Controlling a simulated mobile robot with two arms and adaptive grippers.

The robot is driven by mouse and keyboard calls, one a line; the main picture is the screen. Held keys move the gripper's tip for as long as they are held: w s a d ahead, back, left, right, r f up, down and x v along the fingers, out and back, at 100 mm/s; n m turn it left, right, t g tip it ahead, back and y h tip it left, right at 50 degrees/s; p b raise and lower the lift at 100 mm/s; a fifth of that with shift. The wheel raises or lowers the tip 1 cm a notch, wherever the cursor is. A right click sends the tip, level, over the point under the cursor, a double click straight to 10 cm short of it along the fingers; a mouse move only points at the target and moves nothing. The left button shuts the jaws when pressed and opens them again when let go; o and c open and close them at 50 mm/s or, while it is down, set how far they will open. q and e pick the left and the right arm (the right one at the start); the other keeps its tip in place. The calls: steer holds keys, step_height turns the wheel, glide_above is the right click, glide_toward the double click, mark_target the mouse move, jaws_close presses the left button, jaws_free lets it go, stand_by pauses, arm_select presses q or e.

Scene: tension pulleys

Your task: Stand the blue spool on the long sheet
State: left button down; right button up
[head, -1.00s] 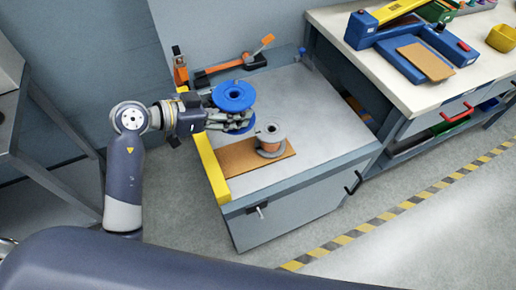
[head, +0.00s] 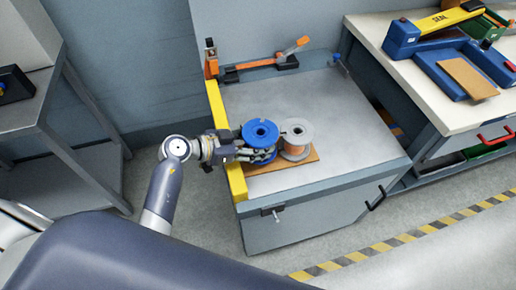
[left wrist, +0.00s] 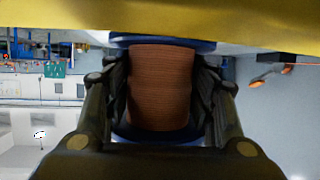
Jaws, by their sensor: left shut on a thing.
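The blue spool (head: 260,131) is held upright by my left gripper (head: 262,153), its blue top flange facing up. In the left wrist view the fingers close from both sides on its copper-coloured winding (left wrist: 162,88), between the blue flanges. The long brown sheet (head: 288,179) lies on the grey cart top. The spool is over the sheet's left part; whether its lower flange touches the sheet is hidden by the gripper. My right gripper is not in view.
A grey spool (head: 297,131) with copper winding stands on the sheet, close to the right of the blue one. A yellow bar (head: 225,140) edges the cart's left side. An orange-handled clamp (head: 265,64) is at the back. The cart top is clear to the right.

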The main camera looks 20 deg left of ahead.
arm_select(q)
step_height(320, 180, down, 2)
steer(key=shift+f, duration=0.25)
steer(key=shift+f, duration=0.1)
steer(key=c, duration=0.8)
jaws_free()
steer(key=shift+f, duration=0.1)
steer(key=shift+o, duration=0.5)
steer(key=v, duration=1.2)
